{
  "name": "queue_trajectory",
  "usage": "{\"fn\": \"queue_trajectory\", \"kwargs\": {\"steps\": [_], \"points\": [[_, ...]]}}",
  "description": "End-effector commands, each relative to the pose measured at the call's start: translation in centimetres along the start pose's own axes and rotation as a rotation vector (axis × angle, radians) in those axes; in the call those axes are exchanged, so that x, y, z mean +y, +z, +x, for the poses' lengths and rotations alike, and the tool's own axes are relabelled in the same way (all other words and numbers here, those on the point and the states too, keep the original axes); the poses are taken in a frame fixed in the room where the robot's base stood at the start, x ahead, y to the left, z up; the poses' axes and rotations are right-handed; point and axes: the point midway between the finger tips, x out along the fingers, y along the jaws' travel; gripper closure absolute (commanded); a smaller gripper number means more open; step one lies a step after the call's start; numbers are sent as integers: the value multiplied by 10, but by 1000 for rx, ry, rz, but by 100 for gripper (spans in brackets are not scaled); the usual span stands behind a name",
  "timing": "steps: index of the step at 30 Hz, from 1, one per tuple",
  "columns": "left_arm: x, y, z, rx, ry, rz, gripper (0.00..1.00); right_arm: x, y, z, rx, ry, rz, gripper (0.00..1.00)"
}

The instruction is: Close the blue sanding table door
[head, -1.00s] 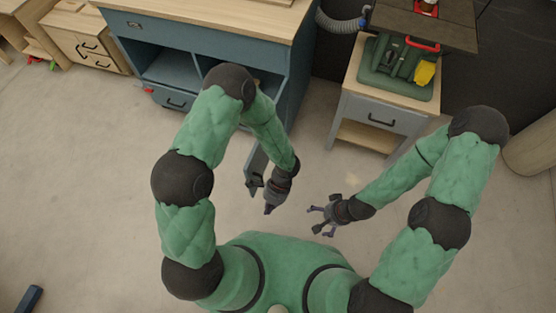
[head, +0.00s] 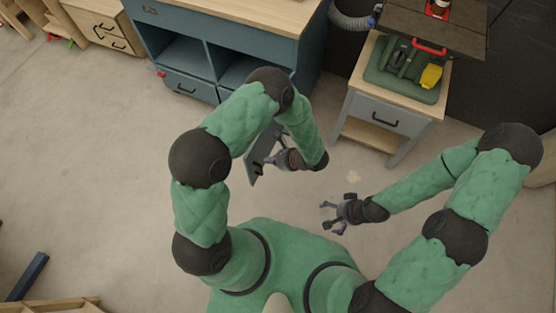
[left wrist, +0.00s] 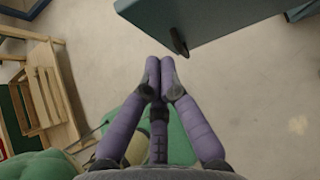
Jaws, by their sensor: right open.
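The blue sanding table (head: 190,20) stands at the top of the head view with a wooden top and open compartments. Its blue-grey door (head: 256,168) stands open, sticking out towards me, partly hidden by my left arm. In the left wrist view the door (left wrist: 225,18) fills the upper right, with a dark handle (left wrist: 179,41) on it. My left gripper (head: 268,161) is beside the door's outer end, on its right side. Its purple fingers (left wrist: 160,62) are together and hold nothing, just below the handle in that view. My right gripper (head: 328,214) is open and empty over the floor.
A small grey cabinet (head: 378,112) with a wooden top and a green case (head: 400,72) stands right of the table. A wooden drawer unit (head: 98,28) is at upper left. A dark blue bar (head: 28,275) lies at lower left. The floor between is clear.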

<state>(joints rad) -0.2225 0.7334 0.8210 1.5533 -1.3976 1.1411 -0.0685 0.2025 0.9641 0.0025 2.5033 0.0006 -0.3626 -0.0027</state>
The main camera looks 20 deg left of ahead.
Motion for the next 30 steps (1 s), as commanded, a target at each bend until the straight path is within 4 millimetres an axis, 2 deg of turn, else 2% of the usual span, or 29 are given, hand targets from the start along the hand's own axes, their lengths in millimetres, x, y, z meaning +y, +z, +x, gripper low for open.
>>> {"fn": "queue_trajectory", "kwargs": {"steps": [1,3,9,15,30], "points": [[1,-1,13,0,4,-2,100,2,0,5,0,0,0,3],[1,-1,25,1,4,-2,100,3,0,8,0,0,0,3],[0,18,43,1,2,-3,100,4,-1,12,0,0,0,3],[0,27,51,1,0,-1,100,5,-1,14,1,0,0,3],[-1,31,54,1,-4,3,100,6,-1,15,1,0,0,3]]}}
